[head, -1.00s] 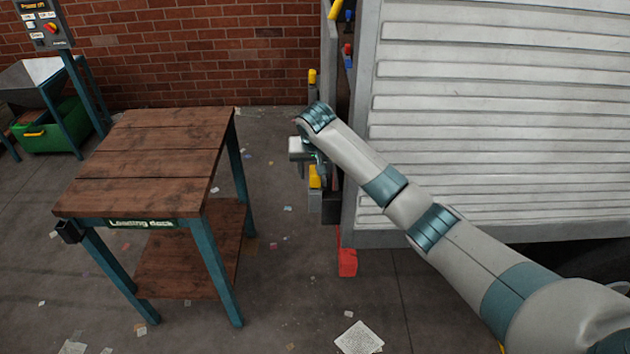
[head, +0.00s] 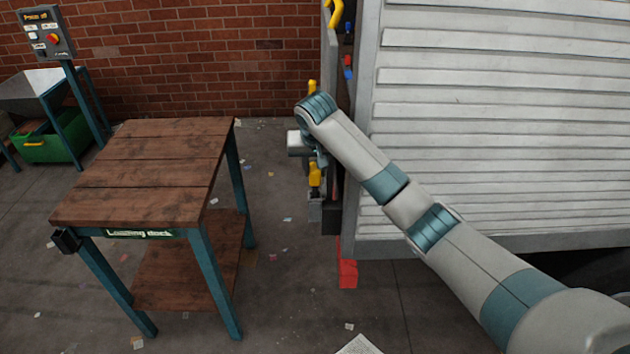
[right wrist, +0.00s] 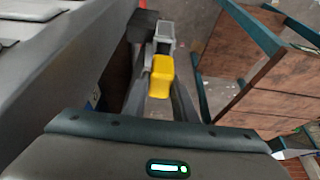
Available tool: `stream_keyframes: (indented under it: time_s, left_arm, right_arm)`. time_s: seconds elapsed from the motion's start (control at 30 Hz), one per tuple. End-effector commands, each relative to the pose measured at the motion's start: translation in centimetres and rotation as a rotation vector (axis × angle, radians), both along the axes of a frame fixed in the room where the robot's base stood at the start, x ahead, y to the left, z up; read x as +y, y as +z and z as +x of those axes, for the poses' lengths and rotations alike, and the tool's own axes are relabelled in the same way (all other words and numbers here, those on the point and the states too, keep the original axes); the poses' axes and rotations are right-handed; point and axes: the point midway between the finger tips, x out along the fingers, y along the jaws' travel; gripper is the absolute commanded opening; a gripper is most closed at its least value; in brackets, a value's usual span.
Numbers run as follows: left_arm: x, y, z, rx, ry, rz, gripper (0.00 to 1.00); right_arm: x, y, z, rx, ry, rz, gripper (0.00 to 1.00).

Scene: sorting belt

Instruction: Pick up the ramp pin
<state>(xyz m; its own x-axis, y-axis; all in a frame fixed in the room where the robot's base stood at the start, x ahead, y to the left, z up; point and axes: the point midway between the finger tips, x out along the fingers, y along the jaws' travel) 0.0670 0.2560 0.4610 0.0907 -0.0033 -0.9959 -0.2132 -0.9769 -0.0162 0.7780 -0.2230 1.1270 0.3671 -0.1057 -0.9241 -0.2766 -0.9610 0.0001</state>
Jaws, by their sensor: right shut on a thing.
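The ramp pin has a yellow grip (head: 315,174) and sits low at the near left edge of the large grey slatted panel. In the right wrist view its yellow grip (right wrist: 160,76) is between my fingers, with a grey bracket just beyond it. My right gripper (right wrist: 158,92) is shut on the yellow grip. In the head view my right wrist hides most of this gripper. I cannot tell whether the pin is still seated in the bracket. My left gripper is not in view.
A wooden loading dock table (head: 150,160) stands to the left, with open floor between it and the panel (head: 490,130). Another yellow piece (head: 312,86) is just behind my wrist. A red block (head: 348,273) is below the panel edge. A control box (head: 42,32) stands back left.

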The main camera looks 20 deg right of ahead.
Motion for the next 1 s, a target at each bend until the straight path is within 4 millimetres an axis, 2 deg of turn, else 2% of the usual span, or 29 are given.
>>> stream_keyframes:
  time_s: [0.03, 0.4, 0.67, 1.0]
  left_arm:
    - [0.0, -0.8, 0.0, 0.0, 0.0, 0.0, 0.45]
    - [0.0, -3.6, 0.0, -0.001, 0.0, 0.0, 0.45]
    - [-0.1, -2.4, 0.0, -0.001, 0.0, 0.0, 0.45]
    - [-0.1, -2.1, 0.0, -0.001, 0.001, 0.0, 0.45]
  right_arm:
    - [0.1, 0.9, 0.2, -0.008, 0.002, 0.002, 0.0]
    - [0.1, 8.1, 0.0, -0.006, 0.001, 0.001, 0.0]
    - [1.0, 8.5, -4.2, -0.008, 0.002, -0.006, 0.0]
    - [3.2, 8.0, -11.8, -0.004, 0.004, -0.004, 0.0]
